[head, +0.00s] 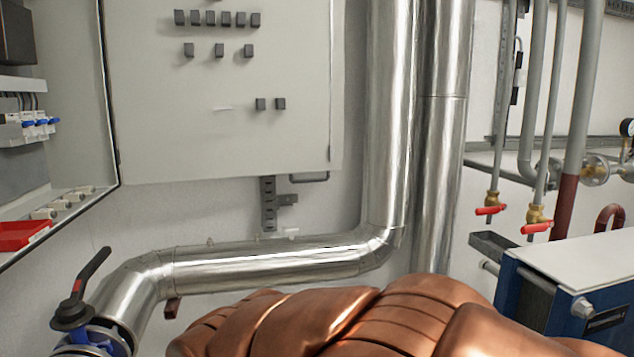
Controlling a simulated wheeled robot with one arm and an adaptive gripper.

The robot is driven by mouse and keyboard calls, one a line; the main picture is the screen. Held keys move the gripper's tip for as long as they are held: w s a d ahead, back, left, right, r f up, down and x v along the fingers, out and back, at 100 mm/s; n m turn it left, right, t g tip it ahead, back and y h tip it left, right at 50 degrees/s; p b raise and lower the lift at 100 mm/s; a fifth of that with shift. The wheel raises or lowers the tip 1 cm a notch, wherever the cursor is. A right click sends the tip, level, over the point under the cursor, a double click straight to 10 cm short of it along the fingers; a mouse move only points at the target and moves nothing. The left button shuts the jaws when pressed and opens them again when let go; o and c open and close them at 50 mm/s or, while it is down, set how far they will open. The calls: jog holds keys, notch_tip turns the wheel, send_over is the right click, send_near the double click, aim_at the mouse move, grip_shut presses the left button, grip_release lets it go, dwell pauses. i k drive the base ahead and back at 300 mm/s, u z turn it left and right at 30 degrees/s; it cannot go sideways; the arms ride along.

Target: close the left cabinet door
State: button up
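The electrical cabinet stands open at the left edge of the head view, and part of its lower frame (70,222) shows. The left cabinet door cannot be made out; only the open inside shows there. A light grey panel (160,115) with rows of dark knobs is right of the opening, separated from it by a black edge strip. My gripper is not in view.
Blue-tipped breakers (38,123) and a red tray (22,234) are inside the cabinet. A silver pipe (265,265) and black-handled valve (75,305) are below. A copper-coloured ridged shape fills the bottom middle. A blue plate exchanger (520,308) stands right.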

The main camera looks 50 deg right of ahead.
aim_at(279, 65)
jog(key=z, duration=0.45)
jog(key=i, duration=1.1)
jog(key=u, duration=0.75)
